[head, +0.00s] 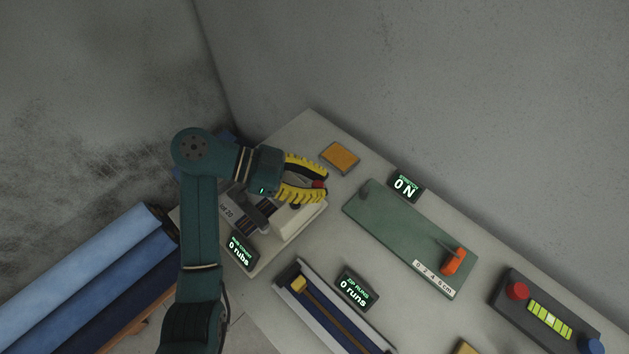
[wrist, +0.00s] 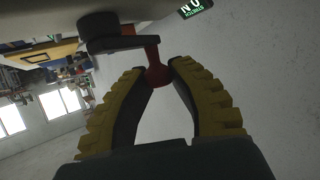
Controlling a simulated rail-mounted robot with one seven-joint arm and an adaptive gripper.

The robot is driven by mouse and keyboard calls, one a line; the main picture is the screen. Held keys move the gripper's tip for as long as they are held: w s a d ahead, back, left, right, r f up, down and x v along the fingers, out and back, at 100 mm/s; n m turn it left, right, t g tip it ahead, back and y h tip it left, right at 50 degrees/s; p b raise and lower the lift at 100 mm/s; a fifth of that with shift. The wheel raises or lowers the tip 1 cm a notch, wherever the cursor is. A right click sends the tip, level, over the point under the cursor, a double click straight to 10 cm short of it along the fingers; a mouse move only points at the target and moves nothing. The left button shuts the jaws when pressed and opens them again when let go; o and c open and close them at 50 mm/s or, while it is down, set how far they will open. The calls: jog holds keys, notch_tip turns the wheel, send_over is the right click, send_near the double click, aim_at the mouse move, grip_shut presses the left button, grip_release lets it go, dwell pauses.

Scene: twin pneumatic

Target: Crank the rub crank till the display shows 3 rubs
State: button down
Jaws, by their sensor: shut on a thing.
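My gripper (head: 322,190), with yellow ribbed fingers, is at the rub crank on the white machine block (head: 302,222). In the wrist view the fingertips (wrist: 160,72) are closed in on the red crank knob (wrist: 158,76), which sits at the end of a dark crank arm (wrist: 124,44). The red knob also shows between the fingertips in the head view (head: 318,184). The rub count display (head: 239,250) reads 0 rubs. My arm and gripper hide part of the machine.
To the right are a green board (head: 400,235) with an orange piece (head: 453,261), a 0 N display (head: 405,185) and a 0 runs display (head: 357,290). An orange pad (head: 340,157) lies behind the gripper. Blue rolls (head: 95,260) lie at the left. A control box (head: 545,318) stands at the right.

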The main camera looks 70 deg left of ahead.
jog(key=shift+d+m+g+h, duration=0.25)
jog(key=shift+m+g+h, duration=0.25)
jog(key=shift+m+h, duration=0.15)
jog(key=r+m+g+h+p, duration=0.1)
jog(key=p, duration=0.3)
jog(key=shift+d+r, duration=0.1)
jog(key=shift+d, duration=0.1)
jog(key=p, duration=0.3)
jog(key=shift+d+r+m+h, duration=0.1)
jog(key=shift+r+m+h, duration=0.1)
jog(key=shift+m+h, duration=0.05)
jog(key=d+m+g+h+p, duration=0.1)
jog(key=m+g+p, duration=0.1)
jog(key=p, duration=0.1)
jog(key=s+f+m+g+h+p, duration=0.1)
jog(key=m+g+p, duration=0.2)
jog(key=p, duration=0.1)
jog(key=s+d+f+m+g+h+p, duration=0.1)
jog(key=m+g+h+p, duration=0.1)
jog(key=m+g+p, duration=0.1)
jog(key=shift+d+p, duration=0.3)
jog(key=shift+p, duration=0.3)
jog(key=shift+s+d+g, duration=0.15)
jog(key=shift+s+g, duration=0.05)
jog(key=shift+g, duration=0.1)
